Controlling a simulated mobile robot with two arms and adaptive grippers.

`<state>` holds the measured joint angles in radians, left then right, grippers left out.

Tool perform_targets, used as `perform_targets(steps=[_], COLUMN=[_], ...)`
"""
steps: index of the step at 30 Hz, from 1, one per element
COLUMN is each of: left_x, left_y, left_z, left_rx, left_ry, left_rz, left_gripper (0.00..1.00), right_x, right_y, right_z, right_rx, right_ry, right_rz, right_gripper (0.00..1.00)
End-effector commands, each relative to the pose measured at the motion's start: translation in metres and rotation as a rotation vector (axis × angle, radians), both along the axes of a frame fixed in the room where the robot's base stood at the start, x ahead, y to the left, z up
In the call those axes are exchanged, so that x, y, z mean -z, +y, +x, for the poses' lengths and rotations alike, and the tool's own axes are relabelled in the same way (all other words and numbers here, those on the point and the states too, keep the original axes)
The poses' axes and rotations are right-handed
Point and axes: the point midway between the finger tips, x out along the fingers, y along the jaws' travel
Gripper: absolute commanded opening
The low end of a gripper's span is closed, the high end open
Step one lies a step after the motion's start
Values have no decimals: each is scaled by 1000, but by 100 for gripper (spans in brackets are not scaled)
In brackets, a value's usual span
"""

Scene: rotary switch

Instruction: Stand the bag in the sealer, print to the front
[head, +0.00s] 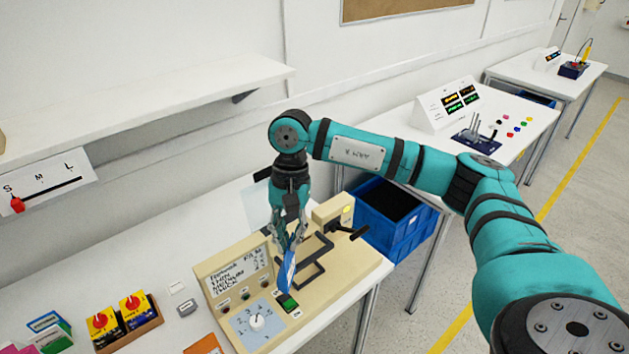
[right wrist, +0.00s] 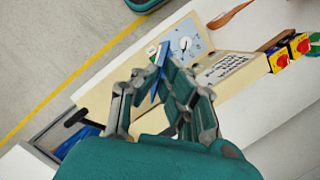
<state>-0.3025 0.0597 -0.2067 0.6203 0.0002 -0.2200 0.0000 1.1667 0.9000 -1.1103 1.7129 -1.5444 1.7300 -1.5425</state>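The bag (head: 288,271) is a slim blue packet, seen nearly edge-on, so its print cannot be made out. My right gripper (head: 290,240) is shut on its upper part and holds it upright, slightly tilted, over the sealer. The bag also shows between the fingers in the right wrist view (right wrist: 159,58). The sealer (head: 345,268) is a beige machine with a dark bracket (head: 318,262), a lever (head: 345,231), a green switch (head: 288,303) and a dial (head: 257,321). The bag is beside the bracket; whether it touches the sealer cannot be told. My left gripper is out of view.
Boxes with red knobs (head: 133,304) and small packets (head: 48,328) stand left of the sealer on the white table (head: 130,255). A shelf (head: 140,88) hangs above. Blue crates (head: 392,222) stand beyond the table's right end. An orange item (head: 204,344) lies near the front.

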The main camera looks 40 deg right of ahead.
Motion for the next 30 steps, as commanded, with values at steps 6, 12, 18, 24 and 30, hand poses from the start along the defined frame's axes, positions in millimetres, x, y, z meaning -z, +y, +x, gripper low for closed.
perform_targets(steps=[6, 12, 18, 24, 30], left_x=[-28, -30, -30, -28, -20], left_y=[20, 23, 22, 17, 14], left_z=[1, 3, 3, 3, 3], left_rx=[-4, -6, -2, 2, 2], left_ry=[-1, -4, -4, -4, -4], left_rz=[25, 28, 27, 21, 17], left_gripper=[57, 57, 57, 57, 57], right_x=[-27, -30, -30, -29, -26], right_y=[-62, -83, -83, -83, -83], right_z=[40, 49, 49, 49, 48], right_rx=[517, 675, 677, 674, 675], right_ry=[6, 2, 1, 0, -5], right_rz=[0, 0, -1, 0, 6], right_gripper=[0, 0, 0, 0, 0])
